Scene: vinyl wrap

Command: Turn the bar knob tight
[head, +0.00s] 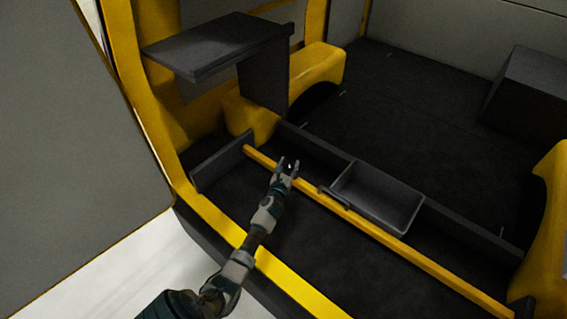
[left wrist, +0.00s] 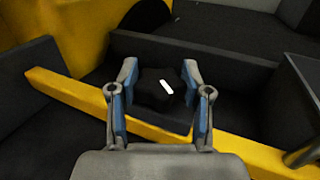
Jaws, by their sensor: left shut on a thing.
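The bar knob (left wrist: 152,96) is dark with a short slanted white mark on top, in the middle of the left wrist view. It sits at the yellow bar (left wrist: 75,93), which runs slantwise across the cargo floor and also shows in the head view (head: 385,236). My left gripper (left wrist: 161,70) has its two blue-padded fingers on either side of the knob and is shut on it. In the head view my left gripper (head: 288,164) is at the bar, left of the grey tray, and hides most of the knob. My right gripper is not in view.
A grey open tray (head: 378,194) stands beside the bar to the right of my gripper. A dark shelf (head: 220,45) overhangs at upper left. Low dark panels (head: 220,160) edge the bar's left end. The dark floor (head: 400,95) behind is mostly clear.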

